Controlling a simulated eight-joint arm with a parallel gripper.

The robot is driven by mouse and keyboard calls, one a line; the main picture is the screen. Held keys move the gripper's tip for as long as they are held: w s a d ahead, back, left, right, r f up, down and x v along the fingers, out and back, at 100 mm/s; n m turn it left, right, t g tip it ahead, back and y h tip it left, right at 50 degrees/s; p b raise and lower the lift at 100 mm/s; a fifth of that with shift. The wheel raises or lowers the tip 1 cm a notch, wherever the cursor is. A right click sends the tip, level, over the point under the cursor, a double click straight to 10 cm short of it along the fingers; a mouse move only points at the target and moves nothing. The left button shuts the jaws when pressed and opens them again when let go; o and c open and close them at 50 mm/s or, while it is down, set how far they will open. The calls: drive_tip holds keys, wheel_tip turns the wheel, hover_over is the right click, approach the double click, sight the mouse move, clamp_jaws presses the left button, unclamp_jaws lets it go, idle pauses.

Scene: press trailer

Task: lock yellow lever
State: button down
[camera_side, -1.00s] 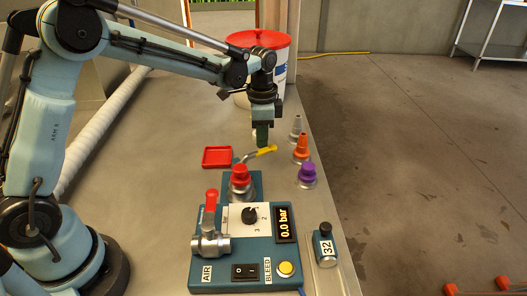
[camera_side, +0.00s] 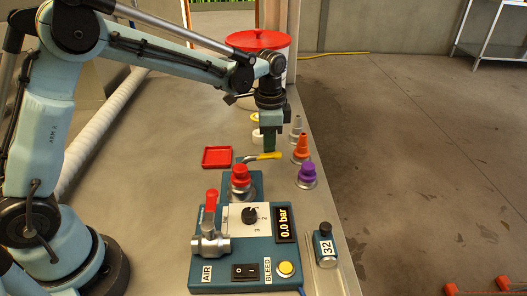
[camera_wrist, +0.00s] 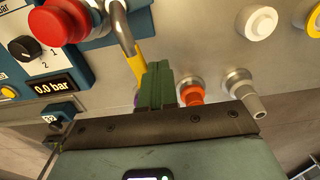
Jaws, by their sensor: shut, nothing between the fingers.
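The yellow lever (camera_side: 263,156) sticks out to the right on a bent metal rod behind the red knob (camera_side: 240,173). In the wrist view the yellow lever (camera_wrist: 138,68) runs down to my fingers. My gripper (camera_side: 269,150) points down, shut and empty, with its green fingertips at the lever's far side, near its outer end. In the wrist view my gripper (camera_wrist: 157,82) overlaps the lever's end and looks to be against it; exact contact is hard to tell.
An orange cone fitting (camera_side: 301,149), a grey one (camera_side: 296,127) and a purple one (camera_side: 307,174) stand close on the right. A red tray (camera_side: 217,157) lies left. The control panel (camera_side: 262,215), reading 0.0 bar, is in front. A red-lidded bucket (camera_side: 258,41) stands behind.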

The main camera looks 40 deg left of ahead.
drive_tip(key=shift+s+d, duration=0.2)
drive_tip(key=shift+d, duration=0.2)
drive_tip(key=shift+w+a, duration=0.1)
drive_tip(key=shift+a, duration=0.1)
drive_tip(key=shift+w+a, duration=0.15)
drive_tip(key=shift+w, duration=0.05)
wheel_tip(320, 180, up, 10)
idle(0.6)
idle(1.1)
